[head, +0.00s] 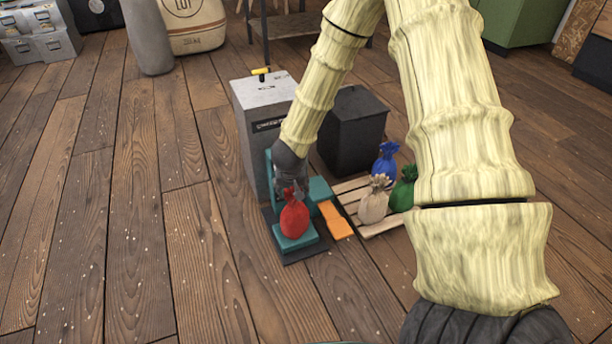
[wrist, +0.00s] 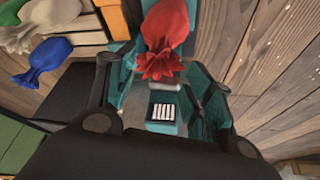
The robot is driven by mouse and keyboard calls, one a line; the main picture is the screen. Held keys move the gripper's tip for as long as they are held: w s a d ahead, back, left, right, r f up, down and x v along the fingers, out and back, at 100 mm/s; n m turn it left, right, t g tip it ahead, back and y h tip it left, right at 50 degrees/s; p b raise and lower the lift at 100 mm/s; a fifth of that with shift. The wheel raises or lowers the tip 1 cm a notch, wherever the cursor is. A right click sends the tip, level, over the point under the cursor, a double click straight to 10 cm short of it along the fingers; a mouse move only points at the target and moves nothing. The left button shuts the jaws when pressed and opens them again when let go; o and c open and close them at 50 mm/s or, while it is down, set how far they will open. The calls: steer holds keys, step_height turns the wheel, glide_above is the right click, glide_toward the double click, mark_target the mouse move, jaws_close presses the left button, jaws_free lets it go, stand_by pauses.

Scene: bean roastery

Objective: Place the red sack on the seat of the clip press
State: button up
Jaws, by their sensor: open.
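The red sack (head: 294,218) stands upright on the teal seat (head: 296,239) of the clip press, low at its front. My gripper (head: 290,188) is just behind and above the sack's tied neck, in front of the teal upright of the press. In the wrist view the red sack (wrist: 167,28) shows at the top, its gathered neck towards me. The open fingers of my gripper (wrist: 150,72) are spread to either side of the neck, with a gap visible. The sack's underside is hidden in the wrist view.
An orange pedal-like plate (head: 335,220) lies right of the seat. A wooden pallet (head: 385,226) holds a cream sack (head: 374,203), a green sack (head: 403,192) and a blue sack (head: 386,162). A grey cabinet (head: 250,105) and a black bin (head: 352,135) stand behind. The floor at left is clear.

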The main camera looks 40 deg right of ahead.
steer(key=s+a+f+n+g, duration=0.1)
steer(key=s+a+f+n, duration=0.1)
steer(key=s+a+f, duration=0.45)
steer(key=s+a+f+n, duration=0.2)
steer(key=s+a+f, duration=0.1)
steer(key=s+f, duration=0.65)
steer(key=s+a+f+n+g+y, duration=0.1)
steer(key=s+a, duration=0.2)
steer(key=s, duration=0.6)
steer(key=s+a+f+n+g+y, duration=0.1)
steer(key=s+a, duration=0.3)
steer(key=s, duration=0.5)
steer(key=shift+s+a+f+n+y, duration=0.3)
steer(key=shift+s+f+y, duration=0.1)
steer(key=shift+f, duration=0.15)
